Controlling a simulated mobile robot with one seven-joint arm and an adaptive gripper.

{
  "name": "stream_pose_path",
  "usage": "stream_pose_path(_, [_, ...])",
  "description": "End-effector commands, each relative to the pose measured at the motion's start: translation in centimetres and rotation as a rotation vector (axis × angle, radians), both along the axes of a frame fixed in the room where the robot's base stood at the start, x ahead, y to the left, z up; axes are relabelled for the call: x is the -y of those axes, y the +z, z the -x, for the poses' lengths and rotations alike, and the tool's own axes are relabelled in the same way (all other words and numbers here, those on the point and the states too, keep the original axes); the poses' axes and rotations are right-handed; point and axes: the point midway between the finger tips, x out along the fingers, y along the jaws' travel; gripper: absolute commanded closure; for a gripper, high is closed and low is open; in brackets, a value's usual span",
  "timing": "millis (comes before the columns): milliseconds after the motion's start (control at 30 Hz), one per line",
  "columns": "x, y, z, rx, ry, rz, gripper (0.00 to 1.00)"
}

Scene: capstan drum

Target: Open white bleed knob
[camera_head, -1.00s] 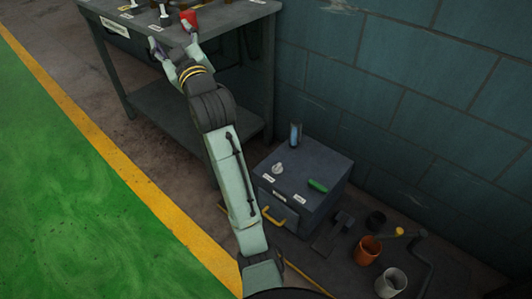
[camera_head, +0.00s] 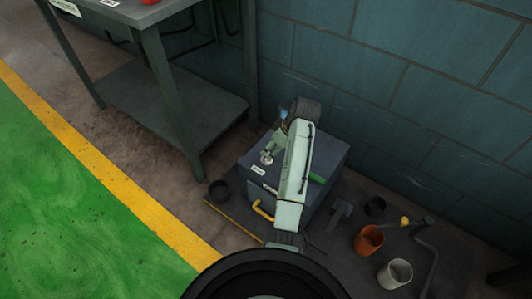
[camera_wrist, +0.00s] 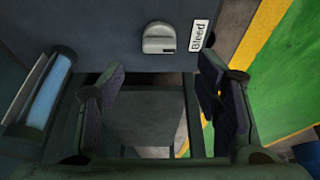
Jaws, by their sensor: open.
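The white bleed knob (camera_wrist: 159,38) shows in the wrist view on the dark top of the box, beside a white label reading "Bleed" (camera_wrist: 198,35). My gripper (camera_wrist: 160,82) is open, its two dark fingers apart with nothing between them. The knob lies just beyond the fingertips and is not between them in this view. In the head view the knob (camera_head: 266,158) shows on the box (camera_head: 325,150), with my gripper close by it, partly hidden by my arm.
A blue glass tube (camera_wrist: 48,92) stands close to my gripper. A green handle (camera_head: 317,179) and a yellow handle (camera_head: 262,211) are on the box. An orange cup (camera_head: 368,240) and a white cup (camera_head: 395,273) stand to the right. A workbench (camera_head: 150,15) stands at upper left.

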Motion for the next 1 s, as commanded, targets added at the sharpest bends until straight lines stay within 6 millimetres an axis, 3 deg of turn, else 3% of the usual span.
stream_pose_path(200, [-1.4, -4.0, -0.9, -0.001, 0.000, 0.000, 0.42])
stream_pose_path(400, [-2.2, -6.2, -1.6, 0.002, 0.000, 0.001, 0.42])
stream_pose_path(800, [-2.4, -6.8, -1.7, 0.003, 0.000, 0.001, 0.42])
stream_pose_path(1000, [-2.4, -6.7, -1.7, 0.003, -0.001, 0.001, 0.56])
